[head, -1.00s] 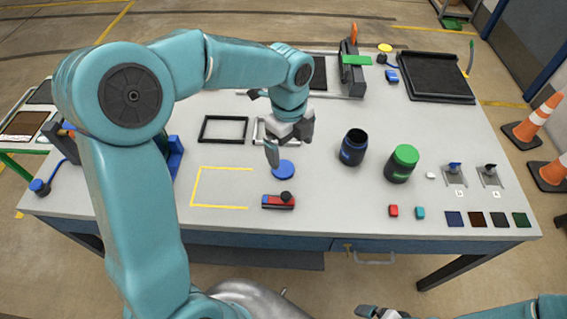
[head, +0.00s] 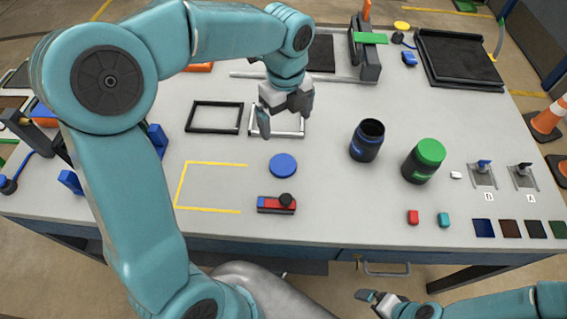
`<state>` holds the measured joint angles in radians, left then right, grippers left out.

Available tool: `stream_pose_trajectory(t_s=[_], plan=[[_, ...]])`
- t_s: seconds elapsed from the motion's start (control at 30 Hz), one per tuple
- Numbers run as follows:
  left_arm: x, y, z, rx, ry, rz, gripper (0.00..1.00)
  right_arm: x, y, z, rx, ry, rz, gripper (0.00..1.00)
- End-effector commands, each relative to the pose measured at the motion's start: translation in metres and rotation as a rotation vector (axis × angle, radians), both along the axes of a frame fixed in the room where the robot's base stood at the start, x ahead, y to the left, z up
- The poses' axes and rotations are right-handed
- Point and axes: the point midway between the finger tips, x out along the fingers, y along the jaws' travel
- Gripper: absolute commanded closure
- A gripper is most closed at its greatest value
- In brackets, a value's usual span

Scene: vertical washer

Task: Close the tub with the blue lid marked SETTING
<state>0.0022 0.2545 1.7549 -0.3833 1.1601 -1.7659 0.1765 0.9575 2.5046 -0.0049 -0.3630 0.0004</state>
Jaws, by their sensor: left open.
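The blue lid (head: 283,165) lies flat on the grey table, near the middle; no marking on it can be read. The open dark tub with a blue label (head: 368,141) stands upright to the right of the lid, its mouth uncovered. A second dark tub with a green lid on it (head: 424,161) stands further right. My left gripper (head: 285,120) is open and empty, above the table just behind the blue lid and apart from it. My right gripper (head: 380,303) is low at the front, off the table's edge; its jaws are too small to judge.
A red and black device (head: 277,204) lies in front of the lid. Small red (head: 413,217) and teal (head: 444,220) blocks lie front right. The table between lid and open tub is clear.

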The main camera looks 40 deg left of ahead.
Motion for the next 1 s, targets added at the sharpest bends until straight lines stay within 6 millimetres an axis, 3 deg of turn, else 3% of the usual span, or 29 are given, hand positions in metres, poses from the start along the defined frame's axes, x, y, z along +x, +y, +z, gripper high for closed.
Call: stream_pose_trajectory(t_s=[0.37,0.47,0.8,1.0], plan=[[-0.004,-0.002,-0.002,0.000,0.001,0.001,0.00,0.000,0.000,0.000,0.000,0.000,0.000,0.00],[-0.004,-0.002,-0.015,0.000,0.004,0.001,0.00,0.000,0.000,-0.001,0.000,0.000,0.000,0.00],[-0.003,-0.001,-0.087,-0.001,0.005,0.001,0.00,0.000,0.000,-0.002,0.000,0.000,0.001,0.00],[-0.001,0.000,-0.109,0.000,0.001,0.002,0.00,0.000,0.000,-0.002,0.000,0.000,0.001,0.00]])
